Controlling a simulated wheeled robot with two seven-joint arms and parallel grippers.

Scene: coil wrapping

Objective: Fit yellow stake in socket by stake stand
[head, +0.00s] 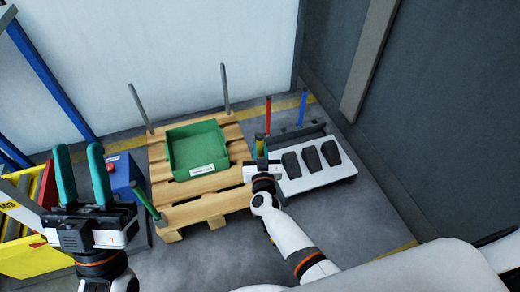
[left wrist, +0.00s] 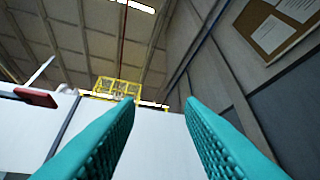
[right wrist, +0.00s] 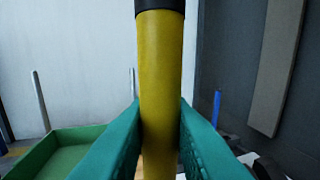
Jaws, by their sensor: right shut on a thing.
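The yellow stake (right wrist: 160,75) stands upright between the teal fingers of my right gripper (right wrist: 160,110), which is shut on it. Its black end shows at the top of the right wrist view. In the head view, the yellow stake (head: 260,146) and right gripper (head: 262,162) are at the pallet's right side, beside the stake stand (head: 297,136), where a red stake (head: 268,112) and a blue stake (head: 302,107) stand. The stake's lower end and the socket are hidden behind my gripper and arm. My left gripper (head: 77,153) is raised, open and empty, at the left.
The wooden pallet (head: 203,207) carries a green bin (head: 197,150). Grey stakes (head: 141,108) (head: 224,88) stand at its back corners and a green stake (head: 147,200) at its front left. A white rack with black wedges (head: 318,180) is at the right. Floor at front right is clear.

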